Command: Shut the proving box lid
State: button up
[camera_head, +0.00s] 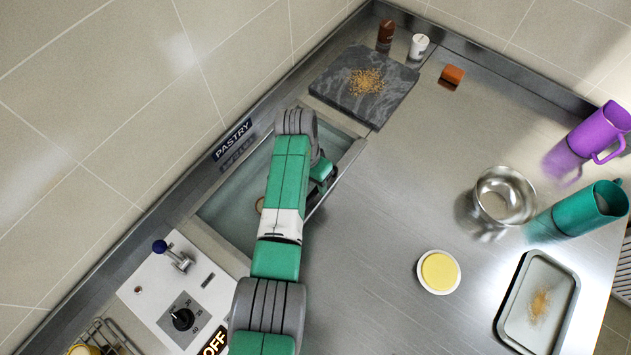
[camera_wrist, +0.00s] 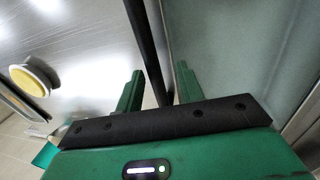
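The proving box (camera_head: 225,213) is set into the steel counter at the left, with a pale grey-green interior or pane. A thin bar (camera_head: 347,163) runs along its right side, seemingly the lid's edge or handle; how far the lid is raised I cannot tell. In the wrist view this dark bar (camera_wrist: 148,45) passes between my fingers, with the greenish lid pane (camera_wrist: 230,45) to its right. My gripper (camera_wrist: 158,78) is open around the bar, with a visible gap beside it. It also shows over the box's right edge in the head view (camera_head: 325,178). My arm hides much of the box.
A control panel (camera_head: 150,300) with a knob and lever adjoins the box's near end. A dark stone slab (camera_head: 335,85) lies beyond its far end. A yellow-topped white dish (camera_head: 439,272), metal bowl (camera_head: 504,196) and tray (camera_head: 515,320) stand right; the counter between is clear.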

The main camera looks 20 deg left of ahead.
jog(key=shift+d, duration=0.1)
notch_tip(320, 180, up, 8)
jog(key=a+p, duration=0.1)
jog(key=shift+w+a+f, duration=0.2)
dwell(0.6)
